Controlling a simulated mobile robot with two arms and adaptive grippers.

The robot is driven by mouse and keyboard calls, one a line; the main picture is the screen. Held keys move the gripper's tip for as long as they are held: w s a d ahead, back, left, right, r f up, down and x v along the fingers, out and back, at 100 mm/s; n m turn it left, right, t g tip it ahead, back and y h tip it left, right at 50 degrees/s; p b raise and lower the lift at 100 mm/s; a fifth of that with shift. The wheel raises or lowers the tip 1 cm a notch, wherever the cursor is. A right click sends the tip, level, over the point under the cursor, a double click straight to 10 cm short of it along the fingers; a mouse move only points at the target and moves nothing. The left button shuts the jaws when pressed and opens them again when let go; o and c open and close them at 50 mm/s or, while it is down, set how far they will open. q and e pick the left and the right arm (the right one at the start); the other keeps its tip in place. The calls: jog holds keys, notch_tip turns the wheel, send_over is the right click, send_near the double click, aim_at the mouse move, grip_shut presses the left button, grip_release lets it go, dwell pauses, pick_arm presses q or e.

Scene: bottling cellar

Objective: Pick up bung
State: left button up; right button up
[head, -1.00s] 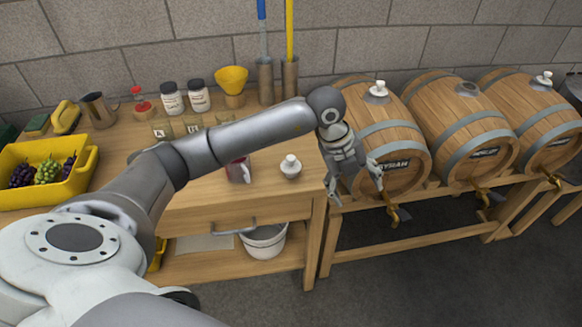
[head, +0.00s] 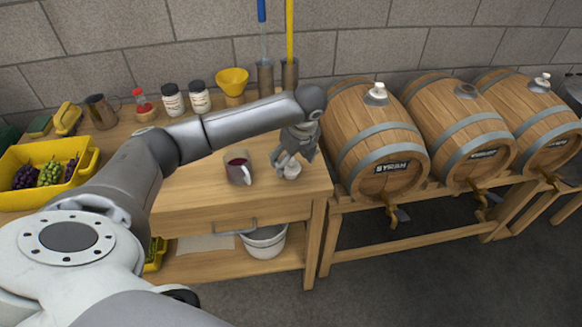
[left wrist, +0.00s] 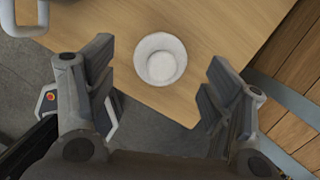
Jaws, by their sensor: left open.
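The white bung (head: 292,171) stands on the wooden table near its right front corner, partly hidden by my left gripper in the head view. In the left wrist view the bung (left wrist: 160,60) shows from above as a pale round shape, between the fingers and slightly beyond them. My left gripper (head: 290,158) is open and empty, pointing down right over the bung. In the left wrist view its two fingers (left wrist: 160,88) stand wide apart on either side, with clear gaps to the bung. My right gripper is not in view.
Jars, a yellow funnel (head: 232,80) and a grape crate (head: 88,178) stand farther back and left. The barrels (head: 375,140) are at the right; the middle one's top hole (head: 466,90) is open.

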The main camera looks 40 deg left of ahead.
aim_at(293, 161)
pick_arm(q)
jog(key=shift+p+x, duration=0.35)
jog(key=shift+x, duration=1.55)
jog(key=c, duration=1.1)
jog(key=shift+w, duration=0.1)
